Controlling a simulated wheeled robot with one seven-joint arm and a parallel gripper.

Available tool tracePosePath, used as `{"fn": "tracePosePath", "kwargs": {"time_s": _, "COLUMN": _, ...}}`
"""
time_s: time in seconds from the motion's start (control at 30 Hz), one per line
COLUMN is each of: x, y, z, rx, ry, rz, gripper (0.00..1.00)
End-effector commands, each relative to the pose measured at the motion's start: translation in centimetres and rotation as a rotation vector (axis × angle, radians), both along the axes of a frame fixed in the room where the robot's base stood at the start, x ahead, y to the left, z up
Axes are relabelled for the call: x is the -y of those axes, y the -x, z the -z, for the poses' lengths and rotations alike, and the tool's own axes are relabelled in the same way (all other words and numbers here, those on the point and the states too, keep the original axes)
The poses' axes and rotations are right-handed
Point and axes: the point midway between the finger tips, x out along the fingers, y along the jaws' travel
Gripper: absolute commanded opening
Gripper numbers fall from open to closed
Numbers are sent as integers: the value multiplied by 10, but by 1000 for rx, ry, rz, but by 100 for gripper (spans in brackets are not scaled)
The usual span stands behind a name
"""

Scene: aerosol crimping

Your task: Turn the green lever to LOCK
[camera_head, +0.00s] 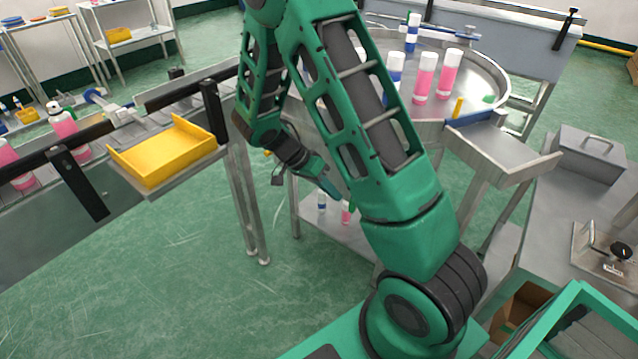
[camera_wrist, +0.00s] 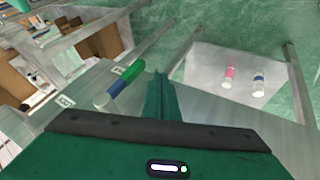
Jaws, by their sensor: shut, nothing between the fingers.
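The green lever (camera_wrist: 130,72) shows in the wrist view, left of my fingertips. Its green end points up and right, with a blue band and a pale end below it. My gripper (camera_wrist: 160,80) is shut and empty, beside the lever with a small gap in the picture. Two small white labels (camera_wrist: 65,101) lie near the lever; I cannot read them surely. In the head view my gripper (camera_head: 328,186) is low beside the round table, mostly behind my arm. A small green piece (camera_head: 351,206) shows by it, perhaps the lever.
A round steel table (camera_head: 490,82) carries pink and blue cans. Its lower shelf (camera_head: 325,228) holds a pink and a blue can, also in the wrist view (camera_wrist: 229,76). A yellow tray (camera_head: 165,155) stands left, beside a conveyor. A workbench (camera_head: 560,230) is at right.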

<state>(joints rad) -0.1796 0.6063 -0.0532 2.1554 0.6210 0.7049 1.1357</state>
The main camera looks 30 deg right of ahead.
Motion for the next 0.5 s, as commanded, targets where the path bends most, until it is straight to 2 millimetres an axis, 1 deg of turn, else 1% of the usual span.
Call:
{"fn": "tracePosePath", "kwargs": {"time_s": 0.03, "x": 2, "y": 7, "z": -1, "rx": 0, "ry": 0, "rz": 0, "gripper": 0}}
{"fn": "tracePosePath", "kwargs": {"time_s": 0.2, "x": 7, "y": 21, "z": -1, "rx": 0, "ry": -1, "rz": -1, "gripper": 0}}
{"fn": "tracePosePath", "kwargs": {"time_s": 0.3, "x": 8, "y": 25, "z": -1, "rx": 1, "ry": -1, "rz": -2, "gripper": 0}}
{"fn": "tracePosePath", "kwargs": {"time_s": 0.5, "x": 9, "y": 26, "z": -1, "rx": 1, "ry": -1, "rz": -2, "gripper": 0}}
